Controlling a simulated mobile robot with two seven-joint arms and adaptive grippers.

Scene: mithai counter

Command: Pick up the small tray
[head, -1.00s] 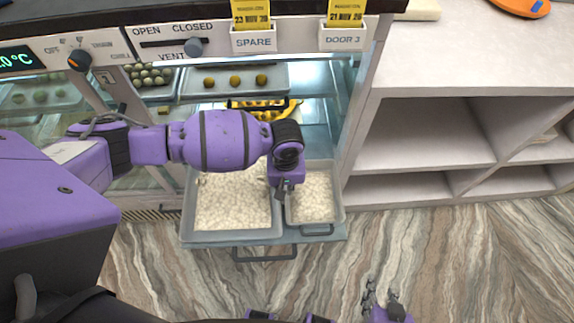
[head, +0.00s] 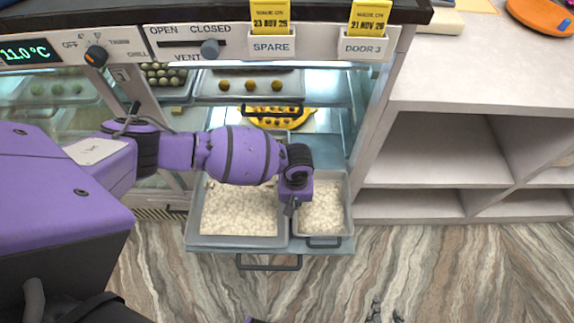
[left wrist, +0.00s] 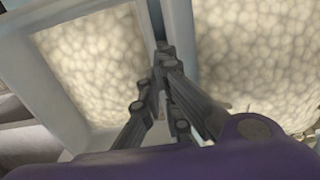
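The small tray (head: 345,212) is a grey metal tray full of white round sweets. It sits at the right of the pulled-out shelf, beside a larger tray (head: 194,222) of the same sweets. My left gripper (head: 289,208) is at the side where the two trays meet. In the left wrist view its fingers (left wrist: 166,56) come close together at the small tray's rim (left wrist: 152,30) and look shut on it; the exact contact is partly hidden. My right gripper (head: 386,312) shows only its fingertips at the bottom edge, apart and empty, over the floor.
The pulled-out shelf has a dark handle (head: 268,264) in front. A tray with several yellow sweets (head: 250,85) and a yellow dish (head: 282,119) are further inside the case. Open wooden shelves (head: 430,150) stand at the right. The marbled floor in front is clear.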

